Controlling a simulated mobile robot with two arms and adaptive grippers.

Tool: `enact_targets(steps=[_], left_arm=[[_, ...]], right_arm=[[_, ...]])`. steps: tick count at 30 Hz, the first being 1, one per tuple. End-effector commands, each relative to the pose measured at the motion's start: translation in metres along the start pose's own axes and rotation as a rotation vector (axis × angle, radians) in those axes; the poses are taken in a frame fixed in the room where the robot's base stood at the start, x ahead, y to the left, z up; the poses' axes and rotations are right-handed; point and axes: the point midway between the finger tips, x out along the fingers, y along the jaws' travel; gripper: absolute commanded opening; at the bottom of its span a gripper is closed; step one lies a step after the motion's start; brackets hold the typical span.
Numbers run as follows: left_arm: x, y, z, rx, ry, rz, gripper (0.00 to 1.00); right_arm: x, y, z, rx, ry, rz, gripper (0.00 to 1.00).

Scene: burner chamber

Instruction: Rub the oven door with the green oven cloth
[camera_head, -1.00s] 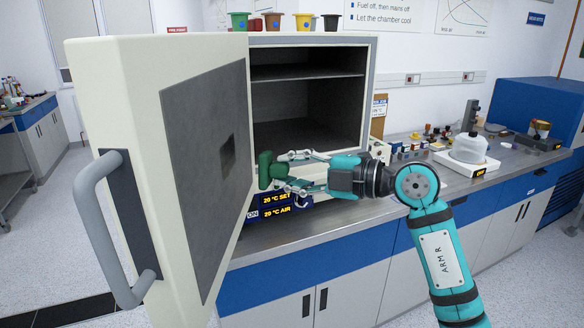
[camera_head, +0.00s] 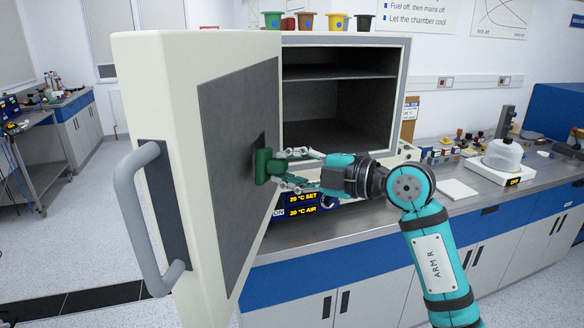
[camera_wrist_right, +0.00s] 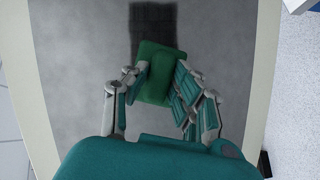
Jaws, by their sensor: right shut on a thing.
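The oven door (camera_head: 222,120) stands wide open, with its grey inner panel facing my right arm. A darker patch on that panel is partly covered in the head view; it shows at the top of the right wrist view. My right gripper (camera_head: 274,169) is shut on the green oven cloth (camera_head: 262,166) and holds it at the panel, where it appears to touch. In the right wrist view the cloth (camera_wrist_right: 157,72) sits between the fingers and overlaps the patch's lower end. My left gripper is not in view.
The open oven chamber (camera_head: 338,105) with its shelf is behind my right gripper. Coloured pots (camera_head: 305,21) stand on top. The door handle (camera_head: 140,215) juts out at left.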

Motion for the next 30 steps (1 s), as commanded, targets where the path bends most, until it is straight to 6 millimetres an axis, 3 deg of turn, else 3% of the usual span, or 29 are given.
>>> enact_targets(steps=[30], left_arm=[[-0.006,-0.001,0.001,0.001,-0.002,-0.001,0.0]], right_arm=[[0.011,0.001,-0.005,0.0,0.0,0.0,0.0]])
